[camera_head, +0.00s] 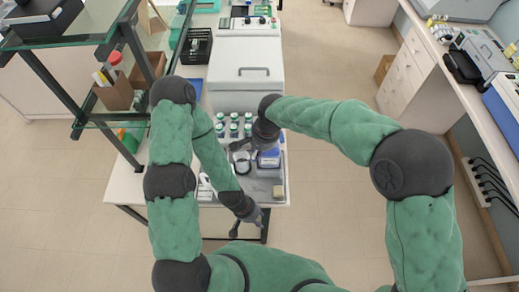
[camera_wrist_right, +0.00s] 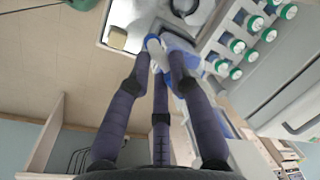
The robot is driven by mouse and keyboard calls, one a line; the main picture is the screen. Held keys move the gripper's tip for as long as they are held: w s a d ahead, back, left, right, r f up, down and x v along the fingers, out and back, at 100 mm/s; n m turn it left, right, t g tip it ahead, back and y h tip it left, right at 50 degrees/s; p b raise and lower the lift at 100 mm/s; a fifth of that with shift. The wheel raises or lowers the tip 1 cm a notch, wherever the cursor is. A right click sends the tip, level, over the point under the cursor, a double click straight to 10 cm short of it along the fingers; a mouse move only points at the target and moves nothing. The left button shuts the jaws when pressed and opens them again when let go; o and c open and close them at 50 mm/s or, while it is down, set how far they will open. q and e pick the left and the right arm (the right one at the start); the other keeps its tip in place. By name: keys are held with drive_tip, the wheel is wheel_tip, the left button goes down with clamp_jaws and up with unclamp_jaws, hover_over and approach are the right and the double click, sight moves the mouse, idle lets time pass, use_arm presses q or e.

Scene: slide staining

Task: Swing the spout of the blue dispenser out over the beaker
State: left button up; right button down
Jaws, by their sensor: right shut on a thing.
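The blue dispenser (camera_head: 268,158) stands in the grey tray, partly hidden by my right wrist. The beaker (camera_head: 242,161) is a round vessel to its left in the tray. My right gripper (camera_head: 242,146) is above the tray, just behind the beaker. In the right wrist view my right gripper (camera_wrist_right: 160,52) is shut on the dispenser's white spout (camera_wrist_right: 152,42), with blue parts beside the fingertips. Whether the spout reaches over the beaker is hidden by the fingers. My left gripper (camera_head: 250,228) hangs at the bench's front edge with its fingers spread, empty.
Several green-capped bottles (camera_head: 234,121) stand behind the beaker. A white box-like machine (camera_head: 245,75) stands behind the bottles. A glass shelf frame (camera_head: 95,40) rises at the left. Open floor lies right of the bench.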

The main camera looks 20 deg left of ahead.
drive_tip(key=c, duration=1.1)
unclamp_jaws()
drive_tip(key=r, duration=0.4)
drive_tip(key=d+r, duration=0.1)
drive_tip(key=r, duration=0.3)
drive_tip(key=d+r, duration=0.1)
drive_tip(key=r, duration=0.2)
drive_tip(key=shift+s+d+r, duration=0.1)
drive_tip(key=shift+s+r, duration=0.15)
drive_tip(key=shift+r, duration=0.15)
